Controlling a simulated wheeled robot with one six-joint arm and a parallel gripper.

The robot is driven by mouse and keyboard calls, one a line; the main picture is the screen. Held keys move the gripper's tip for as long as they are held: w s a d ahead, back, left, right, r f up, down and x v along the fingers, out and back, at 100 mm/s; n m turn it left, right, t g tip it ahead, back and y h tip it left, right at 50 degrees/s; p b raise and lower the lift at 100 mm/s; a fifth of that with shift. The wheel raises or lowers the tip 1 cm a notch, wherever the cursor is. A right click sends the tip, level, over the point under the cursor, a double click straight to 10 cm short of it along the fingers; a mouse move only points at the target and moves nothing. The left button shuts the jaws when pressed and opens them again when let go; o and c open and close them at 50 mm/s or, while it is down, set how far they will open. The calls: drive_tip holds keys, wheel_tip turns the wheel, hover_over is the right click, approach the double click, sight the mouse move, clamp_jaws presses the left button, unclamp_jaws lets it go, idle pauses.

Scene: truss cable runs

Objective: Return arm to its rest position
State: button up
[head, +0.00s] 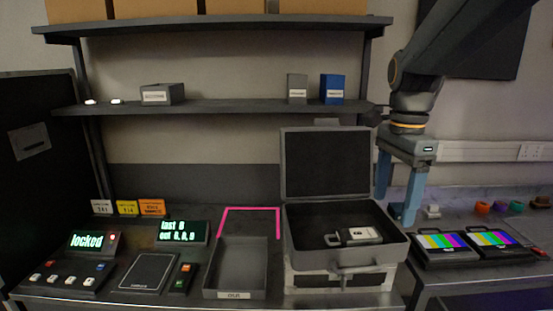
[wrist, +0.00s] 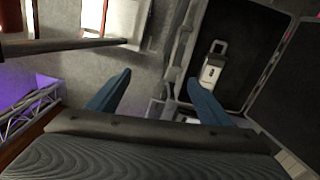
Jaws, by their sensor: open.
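My gripper (head: 396,208) is at the right in the head view, pointing down beside the open case (head: 340,248). Its two blue fingers are apart with nothing between them, and they also show in the wrist view (wrist: 150,95). A grey and white padlock-like device (head: 358,235) lies inside the case, apart from my gripper. No marker of the rest position shows in either view.
Two colour-bar monitors (head: 447,243) stand on the right table, close to my gripper. An OUT tray (head: 236,270), a "locked" panel (head: 88,242) and a dark pad (head: 147,272) are on the left table. A shelf (head: 220,106) with small boxes spans the wall behind.

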drive_tip(key=s+a+f+n+b, duration=0.2)
drive_tip(key=f+n+b, duration=0.3)
drive_tip(key=f, duration=0.9)
drive_tip(key=s+a+f+n+t+b, duration=0.1)
drive_tip(key=s+a+f+n+b, duration=0.2)
drive_tip(key=f+n, duration=0.8)
wheel_tip(320, 180, down, 3)
drive_tip(key=shift+s+f+b, duration=0.1)
drive_tip(key=shift+s+b, duration=0.6)
drive_tip(key=shift+b, duration=0.25)
